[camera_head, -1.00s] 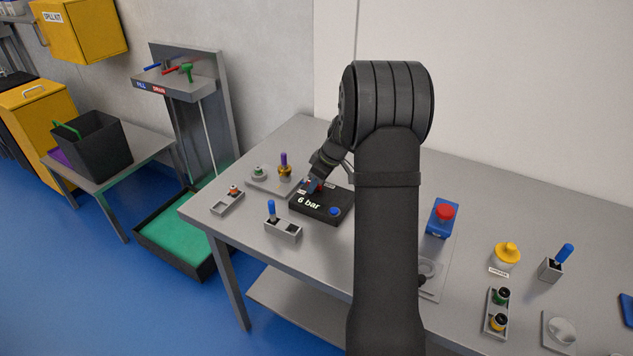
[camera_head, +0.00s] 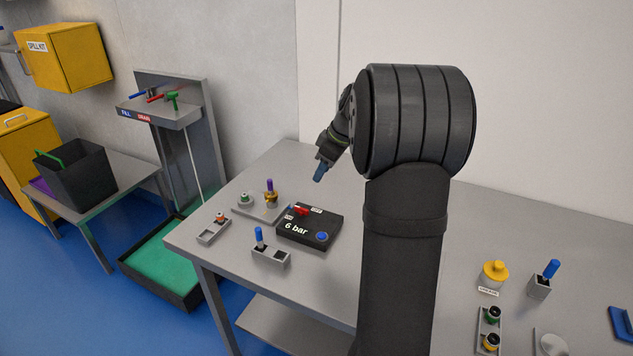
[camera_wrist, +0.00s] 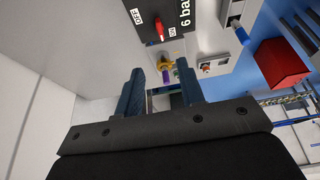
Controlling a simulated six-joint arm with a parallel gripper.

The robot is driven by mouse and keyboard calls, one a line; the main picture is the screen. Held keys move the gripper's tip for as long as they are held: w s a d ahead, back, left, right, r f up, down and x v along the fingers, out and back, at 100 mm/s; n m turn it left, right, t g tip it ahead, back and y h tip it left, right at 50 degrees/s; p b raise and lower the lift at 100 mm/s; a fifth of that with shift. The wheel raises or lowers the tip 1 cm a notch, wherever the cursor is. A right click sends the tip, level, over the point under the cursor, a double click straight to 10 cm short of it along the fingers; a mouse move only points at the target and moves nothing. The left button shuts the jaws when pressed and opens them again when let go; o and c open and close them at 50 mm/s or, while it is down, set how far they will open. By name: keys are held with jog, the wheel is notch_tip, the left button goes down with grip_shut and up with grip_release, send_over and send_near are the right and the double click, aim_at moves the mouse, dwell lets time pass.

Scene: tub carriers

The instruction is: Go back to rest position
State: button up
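My gripper (camera_head: 320,172) is raised above the back of the grey table (camera_head: 345,260), clear of the fixtures. In the wrist view my gripper (camera_wrist: 163,82) shows two dark blue fingers apart, with nothing held between them. The black box marked "6 bar" (camera_head: 292,238) lies below and to the left of my gripper in the head view. It has a red lever (camera_head: 301,210) and a blue button (camera_head: 322,237). The red lever also shows in the wrist view (camera_wrist: 159,30), between the "OFF" and "ON" labels.
Near the box stand a purple-topped brass fitting (camera_head: 270,193), a block with a blue peg (camera_head: 270,257) and a small grey holder (camera_head: 214,231). At the right are a yellow knob (camera_head: 495,272) and a blue-handled block (camera_head: 540,287). My arm hides the table's middle.

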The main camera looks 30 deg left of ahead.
aim_at(302, 208)
jog(key=shift+d+r, duration=0.2)
jog(key=shift+r, duration=0.35)
jog(key=x, duration=1.7)
jog(key=shift+a+f, duration=0.15)
jog(key=shift+f, duration=0.05)
